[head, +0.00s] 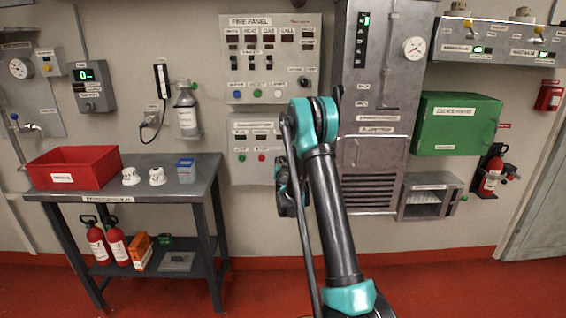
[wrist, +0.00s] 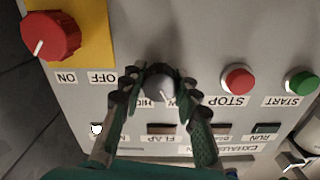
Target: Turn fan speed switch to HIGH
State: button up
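Which way the knob points is not clear. In the head view my gripper (head: 286,192) is at the right side of the lower control panel (head: 244,170), and my arm hides the knob there.
Beside the knob in the wrist view are a red STOP button (wrist: 238,80), a green START button (wrist: 302,82) and a big red ON/OFF rotary switch (wrist: 50,36) on yellow. The fire panel (head: 270,60) is above, a grey cabinet (head: 372,155) to the right.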

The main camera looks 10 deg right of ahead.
jog(key=c, duration=0.6)
jog(key=shift+o, duration=0.2)
jog(key=shift+m, duration=0.4)
jog(key=m, duration=0.5)
jog(key=shift+m, duration=0.3)
jog(key=m, duration=0.5)
jog(key=shift+s, duration=0.1)
jog(key=shift+m, duration=0.4)
jog(key=o, duration=1.2)
jog(key=shift+c, duration=0.2)
